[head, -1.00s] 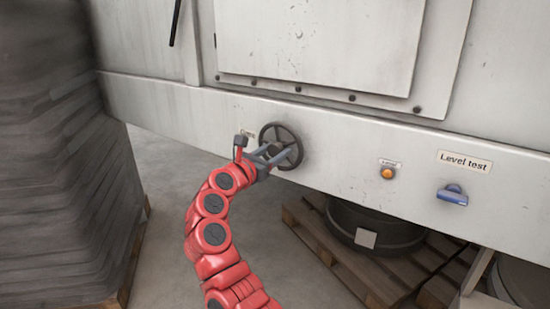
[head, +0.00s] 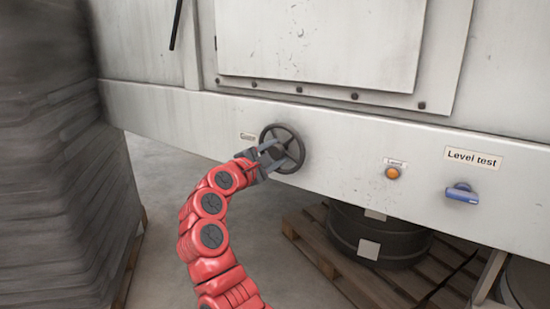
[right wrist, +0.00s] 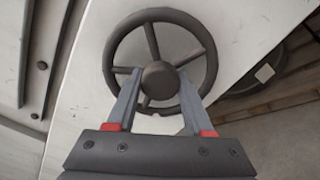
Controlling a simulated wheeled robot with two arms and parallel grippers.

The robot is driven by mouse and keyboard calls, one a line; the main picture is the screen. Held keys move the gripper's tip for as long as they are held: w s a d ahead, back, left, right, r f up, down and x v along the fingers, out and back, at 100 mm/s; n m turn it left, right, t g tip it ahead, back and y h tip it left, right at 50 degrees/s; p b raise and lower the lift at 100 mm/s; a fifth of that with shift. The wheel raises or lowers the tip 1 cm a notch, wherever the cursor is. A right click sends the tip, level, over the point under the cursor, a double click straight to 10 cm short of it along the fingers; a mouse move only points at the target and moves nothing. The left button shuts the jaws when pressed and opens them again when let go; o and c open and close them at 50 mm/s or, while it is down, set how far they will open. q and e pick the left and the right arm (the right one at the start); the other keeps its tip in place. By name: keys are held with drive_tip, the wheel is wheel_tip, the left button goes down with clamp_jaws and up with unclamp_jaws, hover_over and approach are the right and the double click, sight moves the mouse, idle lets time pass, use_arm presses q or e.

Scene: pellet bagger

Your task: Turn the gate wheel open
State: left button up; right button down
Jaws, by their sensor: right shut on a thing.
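The gate wheel (head: 293,133) is a dark grey handwheel with spokes and a round hub, on the pale lower beam of the machine. In the right wrist view the wheel (right wrist: 113,57) faces me. My right gripper (head: 272,152), on the red arm, is at the wheel. In the right wrist view the fingers of the right gripper (right wrist: 160,76) lie over the lower rim, one on each side of the hub, shut on the wheel. A small label sits left of the wheel, too blurred to read surely. My left gripper is not in view.
Right of the wheel are an orange button (head: 392,173), a blue handle (head: 462,193) and a "Level test" label (head: 473,158). A dark drum (head: 345,228) stands on a wooden pallet (head: 325,262) below. A tall grey stack (head: 60,160) stands at the left.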

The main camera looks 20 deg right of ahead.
drive_tip(key=m+b, duration=0.1)
drive_tip(key=m, duration=0.4)
drive_tip(key=shift+f+m, duration=0.1)
drive_tip(key=shift+m, duration=0.3)
drive_tip(key=shift+b, duration=0.3)
drive_tip(key=shift+c, duration=1.6)
unclamp_jaws()
drive_tip(key=shift+a, duration=0.15)
drive_tip(key=p+v, duration=0.2)
drive_tip(key=v, duration=1.5)
drive_tip(key=shift+s, duration=0.1)
